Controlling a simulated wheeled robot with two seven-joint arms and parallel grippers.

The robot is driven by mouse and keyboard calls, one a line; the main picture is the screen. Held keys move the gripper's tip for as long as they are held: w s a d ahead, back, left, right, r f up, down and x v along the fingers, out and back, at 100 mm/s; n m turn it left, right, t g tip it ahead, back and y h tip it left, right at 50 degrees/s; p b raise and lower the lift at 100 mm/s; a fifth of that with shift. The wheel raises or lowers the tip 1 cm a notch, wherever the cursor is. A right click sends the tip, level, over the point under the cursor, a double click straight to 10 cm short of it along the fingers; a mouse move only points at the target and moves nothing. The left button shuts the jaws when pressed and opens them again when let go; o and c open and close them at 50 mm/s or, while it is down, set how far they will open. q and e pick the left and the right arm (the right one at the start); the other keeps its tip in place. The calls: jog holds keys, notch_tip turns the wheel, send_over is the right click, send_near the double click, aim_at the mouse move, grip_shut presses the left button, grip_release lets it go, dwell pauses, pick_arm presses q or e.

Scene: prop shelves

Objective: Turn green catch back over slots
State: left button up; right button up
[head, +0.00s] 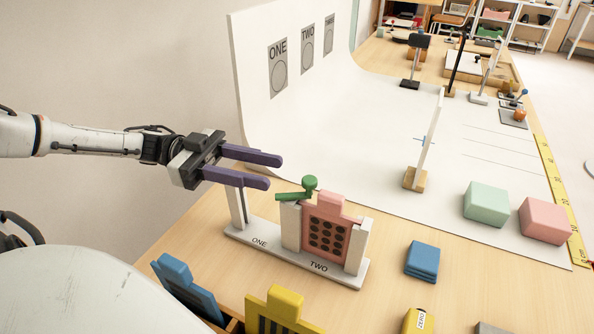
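The green catch (309,184) sits at the top of the middle post of a white rack (290,228). Its round knob is up at the right and its flat arm points left, toward slot ONE. A pink panel (327,226) with dark round holes stands upright in slot TWO. Slot ONE, between the left and middle posts, looks empty. My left gripper (274,172) has two purple fingers spread apart with nothing between them. It is above slot ONE, left of and a little higher than the catch, apart from it. My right gripper is not in view.
A blue panel (184,285) and a yellow panel (281,308) stand at the front edge. A blue block (422,260) lies right of the rack. Green (486,204) and pink (545,220) blocks sit on the white backdrop (380,130). A white upright board (430,140) stands behind.

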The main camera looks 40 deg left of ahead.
aim_at(294, 194)
pick_arm(q)
jog(key=x, duration=0.6)
jog(key=shift+w+d, duration=0.15)
jog(key=shift+d, duration=0.1)
jog(key=shift+c, duration=0.2)
